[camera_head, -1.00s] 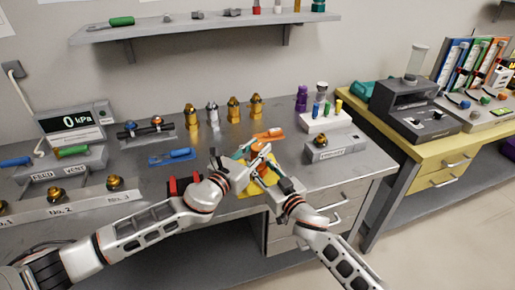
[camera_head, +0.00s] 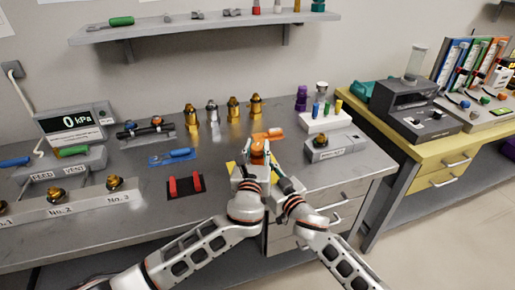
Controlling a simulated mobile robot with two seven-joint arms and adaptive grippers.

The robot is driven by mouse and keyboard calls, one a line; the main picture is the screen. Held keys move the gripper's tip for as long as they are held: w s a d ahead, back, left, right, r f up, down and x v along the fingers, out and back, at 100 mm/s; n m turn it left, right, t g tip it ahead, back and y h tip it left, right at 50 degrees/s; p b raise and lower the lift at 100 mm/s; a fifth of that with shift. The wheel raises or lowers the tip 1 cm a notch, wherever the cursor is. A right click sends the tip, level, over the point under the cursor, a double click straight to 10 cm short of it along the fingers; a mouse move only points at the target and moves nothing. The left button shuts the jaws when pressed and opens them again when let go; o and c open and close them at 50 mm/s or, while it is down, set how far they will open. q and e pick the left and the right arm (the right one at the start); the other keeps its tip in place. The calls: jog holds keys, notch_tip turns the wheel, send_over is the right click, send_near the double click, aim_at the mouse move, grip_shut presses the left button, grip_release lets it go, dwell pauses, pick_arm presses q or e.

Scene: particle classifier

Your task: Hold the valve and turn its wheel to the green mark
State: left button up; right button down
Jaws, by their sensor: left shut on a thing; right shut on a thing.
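The valve's orange wheel (camera_head: 258,146) shows at the front of the steel bench, right of its middle. The valve body below it is mostly hidden behind my grippers. My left gripper (camera_head: 256,158) is upright in the picture, with its fingertips at the wheel, and is shut on it. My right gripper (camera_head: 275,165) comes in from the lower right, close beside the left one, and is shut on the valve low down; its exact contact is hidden. I cannot make out the green mark.
A red-handled holder (camera_head: 185,186) and a blue tool (camera_head: 172,156) lie to the left. An orange tool (camera_head: 268,134) lies just behind the valve. Brass fittings (camera_head: 233,109) stand further back. A grey box (camera_head: 331,148) stands to the right. A yellow mat is mostly covered.

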pick_arm(q)
jog(key=o, duration=1.1)
jog(key=s, duration=0.4)
jog(key=s+a, duration=0.1)
jog(key=s, duration=0.6)
jog(key=shift+s+a+r, duration=0.15)
jog(key=shift+s+a, duration=0.1)
jog(key=shift+s, duration=0.15)
